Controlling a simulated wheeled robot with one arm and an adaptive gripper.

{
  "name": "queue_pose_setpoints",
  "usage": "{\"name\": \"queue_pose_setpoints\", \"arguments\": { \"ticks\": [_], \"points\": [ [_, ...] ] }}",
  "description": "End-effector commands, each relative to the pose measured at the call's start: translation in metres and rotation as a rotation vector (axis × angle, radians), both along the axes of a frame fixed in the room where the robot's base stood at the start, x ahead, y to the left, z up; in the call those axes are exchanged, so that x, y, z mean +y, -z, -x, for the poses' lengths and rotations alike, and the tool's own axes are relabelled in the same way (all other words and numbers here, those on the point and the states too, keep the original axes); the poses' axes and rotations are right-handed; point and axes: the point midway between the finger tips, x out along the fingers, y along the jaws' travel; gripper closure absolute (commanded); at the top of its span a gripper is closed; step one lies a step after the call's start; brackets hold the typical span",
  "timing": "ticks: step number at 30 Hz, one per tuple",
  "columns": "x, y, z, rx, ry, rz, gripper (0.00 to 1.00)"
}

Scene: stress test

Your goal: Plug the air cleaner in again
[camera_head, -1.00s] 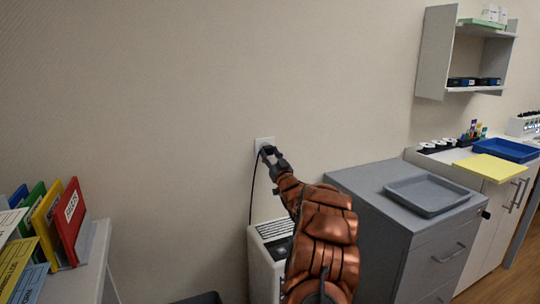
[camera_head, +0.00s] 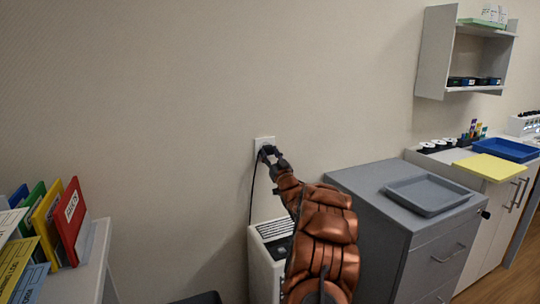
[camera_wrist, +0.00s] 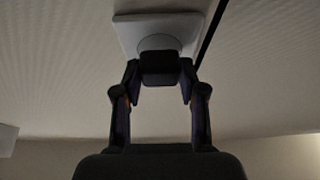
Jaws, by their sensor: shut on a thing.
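The white wall outlet (camera_head: 264,141) is on the beige wall. It also shows in the wrist view as a white plate with a round recess (camera_wrist: 160,35). My gripper (camera_head: 267,154) is at the outlet. In the wrist view my gripper (camera_wrist: 160,72) is shut on a dark plug (camera_wrist: 159,68), which sits right in front of the recess. The plug's prongs are hidden, so I cannot tell how far in it is. A black cord (camera_head: 251,190) hangs from the plug down the wall. The white air cleaner (camera_head: 262,262) stands below, partly hidden by my arm.
A grey cabinet (camera_head: 370,185) with a grey tray (camera_head: 428,196) stands to the right of my arm. A shelf with coloured binders (camera_head: 71,215) is at the left. A wall shelf (camera_head: 434,50) hangs at upper right. The wall around the outlet is bare.

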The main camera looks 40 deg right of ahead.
Motion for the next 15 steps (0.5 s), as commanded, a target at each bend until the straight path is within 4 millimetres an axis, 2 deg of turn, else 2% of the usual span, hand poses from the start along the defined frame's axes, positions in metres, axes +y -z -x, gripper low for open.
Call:
{"name": "queue_pose_setpoints", "arguments": {
  "ticks": [15],
  "points": [
    [-0.0027, -0.0004, -0.0076, 0.0, 0.0, 0.0, 0.9]
  ]
}}
